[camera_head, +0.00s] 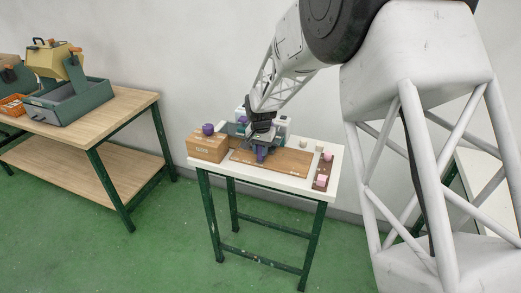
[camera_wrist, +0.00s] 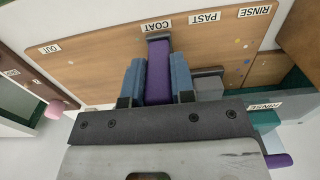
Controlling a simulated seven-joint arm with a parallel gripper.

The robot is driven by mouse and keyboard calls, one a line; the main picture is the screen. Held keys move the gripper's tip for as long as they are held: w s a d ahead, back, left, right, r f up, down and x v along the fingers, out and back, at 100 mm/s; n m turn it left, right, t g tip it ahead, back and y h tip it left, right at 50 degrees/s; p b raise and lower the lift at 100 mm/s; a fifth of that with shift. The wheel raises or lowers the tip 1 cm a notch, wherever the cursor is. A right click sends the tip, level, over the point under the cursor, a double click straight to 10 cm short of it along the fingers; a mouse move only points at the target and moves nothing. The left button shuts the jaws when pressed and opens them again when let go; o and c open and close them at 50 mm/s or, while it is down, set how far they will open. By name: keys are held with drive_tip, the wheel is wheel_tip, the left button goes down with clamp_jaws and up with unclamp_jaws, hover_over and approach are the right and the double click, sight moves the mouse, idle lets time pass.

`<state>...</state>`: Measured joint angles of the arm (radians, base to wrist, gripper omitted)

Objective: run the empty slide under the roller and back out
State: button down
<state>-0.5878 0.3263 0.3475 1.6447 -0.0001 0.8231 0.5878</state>
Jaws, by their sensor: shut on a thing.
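My gripper (camera_wrist: 158,62) is shut on a purple block (camera_wrist: 158,82), with one blue finger on each side of it. The block's far end is beside the COAT label (camera_wrist: 152,25) on the wooden board (camera_wrist: 95,62). In the head view my gripper (camera_head: 262,148) is low over the board (camera_head: 288,166), with the purple block (camera_head: 261,155) under it. I cannot tell whether the block is the slide itself or part of it. A grey and white device (camera_head: 284,124) stands behind the gripper, partly hidden. I cannot make out the roller clearly.
A wooden box (camera_head: 205,149) with a purple knob (camera_head: 208,129) stands left of the board. Small pale pieces (camera_head: 303,143) stand behind. Another table (camera_head: 120,103) is further left.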

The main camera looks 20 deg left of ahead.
drive_tip(key=d, duration=1.4)
drive_tip(key=shift+d, duration=0.25)
drive_tip(key=c, duration=1.3)
unclamp_jaws()
drive_tip(key=shift+d, duration=0.15)
drive_tip(key=o, duration=0.3)
drive_tip(key=shift+o, duration=0.2)
drive_tip(key=shift+r, duration=0.15)
wheel_tip(320, 180, up, 8)
drive_tip(key=shift+f, duration=0.25)
